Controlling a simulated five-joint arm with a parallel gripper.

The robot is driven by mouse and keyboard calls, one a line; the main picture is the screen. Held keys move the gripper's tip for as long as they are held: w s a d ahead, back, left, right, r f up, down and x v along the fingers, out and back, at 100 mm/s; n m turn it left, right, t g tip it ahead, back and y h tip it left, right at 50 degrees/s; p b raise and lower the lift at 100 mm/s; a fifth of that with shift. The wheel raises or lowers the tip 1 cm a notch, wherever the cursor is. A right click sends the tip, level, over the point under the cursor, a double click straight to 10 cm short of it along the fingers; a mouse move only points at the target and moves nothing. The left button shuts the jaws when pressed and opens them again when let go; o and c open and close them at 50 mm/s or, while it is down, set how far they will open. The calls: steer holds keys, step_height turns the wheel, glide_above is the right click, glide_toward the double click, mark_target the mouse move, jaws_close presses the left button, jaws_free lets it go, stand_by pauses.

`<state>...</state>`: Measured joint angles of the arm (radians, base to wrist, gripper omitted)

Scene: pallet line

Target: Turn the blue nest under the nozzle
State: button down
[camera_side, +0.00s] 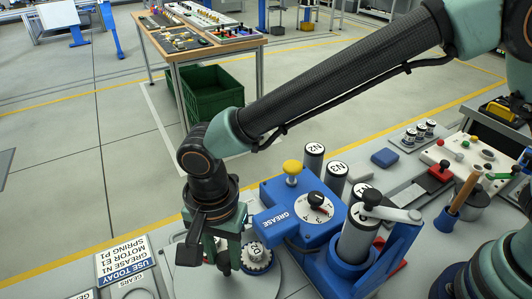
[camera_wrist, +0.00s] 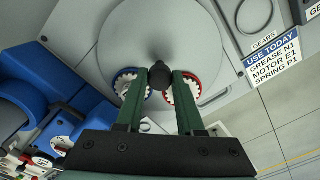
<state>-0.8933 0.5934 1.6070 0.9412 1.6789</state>
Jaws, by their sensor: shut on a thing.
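The pale round turntable (camera_wrist: 165,30) fills the middle of the wrist view, with a black knob (camera_wrist: 160,75) standing at its centre. My gripper (camera_wrist: 160,84) is shut on this knob; in the side view my gripper (camera_side: 222,262) points down over the turntable (camera_side: 188,280). The blue nest (camera_wrist: 118,78), holding a toothed gear, lies left of the fingers in the wrist view. A red nest (camera_wrist: 194,86) with a gear lies to the right. In the side view a gear in a nest (camera_side: 258,268) sits beside the blue grease machine (camera_side: 278,222). The nozzle tip is hidden.
The grease machine has a yellow knob (camera_side: 292,168) and a numbered dial (camera_side: 314,207). Labelled canisters (camera_side: 314,158) stand behind it. A "USE TODAY" sign (camera_side: 124,260) lies left of the turntable.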

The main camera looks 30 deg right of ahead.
mark_target(224, 257)
steer(key=shift+w+r, duration=0.1)
steer(key=shift+r, duration=0.1)
steer(key=c, duration=0.5)
jaws_free()
steer(key=shift+f, duration=0.1)
step_height(224, 257, up, 12)
steer(key=shift+r, duration=0.1)
